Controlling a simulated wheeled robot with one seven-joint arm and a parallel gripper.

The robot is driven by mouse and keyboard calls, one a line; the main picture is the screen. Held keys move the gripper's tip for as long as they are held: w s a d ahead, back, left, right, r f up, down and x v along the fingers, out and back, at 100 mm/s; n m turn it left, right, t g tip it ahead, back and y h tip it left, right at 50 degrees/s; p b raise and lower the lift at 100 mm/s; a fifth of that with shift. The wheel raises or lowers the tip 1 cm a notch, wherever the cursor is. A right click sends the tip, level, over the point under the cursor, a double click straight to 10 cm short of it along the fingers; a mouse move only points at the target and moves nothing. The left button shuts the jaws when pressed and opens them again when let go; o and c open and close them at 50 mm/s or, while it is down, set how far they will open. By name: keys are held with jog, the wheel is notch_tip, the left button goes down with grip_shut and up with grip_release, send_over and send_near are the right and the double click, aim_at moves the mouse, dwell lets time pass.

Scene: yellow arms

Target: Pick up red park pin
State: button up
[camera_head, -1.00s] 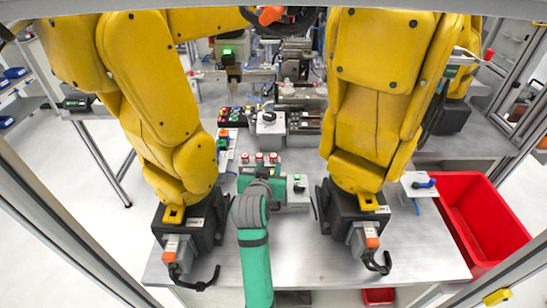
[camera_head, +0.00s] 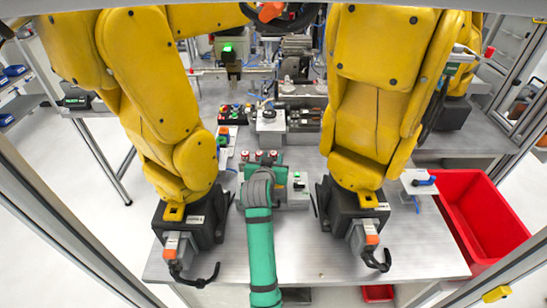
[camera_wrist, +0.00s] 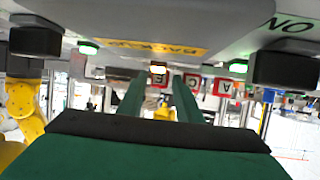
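Three small red-and-white pieces (camera_head: 259,155) stand in a row just beyond the grey end of my green arm in the head view. I cannot tell which, if any, is the red park pin. In the wrist view, red-framed tags with letters, one marked A (camera_wrist: 226,88) and one marked C (camera_wrist: 194,84), appear to the right of my gripper (camera_wrist: 158,84). Its two green fingers are apart. A small dark and yellow piece (camera_wrist: 159,74) shows in the gap beyond them, and I cannot tell its distance. In the head view my own arm hides the fingers.
Two large yellow arms (camera_head: 165,110) (camera_head: 375,100) stand on dark bases left and right of my arm. A panel of coloured buttons (camera_head: 236,112) lies farther back. A red bin (camera_head: 487,215) is at the right. The grey table's front right (camera_head: 430,255) is clear.

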grip_shut()
jog(key=shift+r, duration=0.1)
jog(key=shift+r, duration=0.6)
jog(key=s+r, duration=1.1)
jog(key=s, duration=0.3)
jog(key=shift+r, duration=0.3)
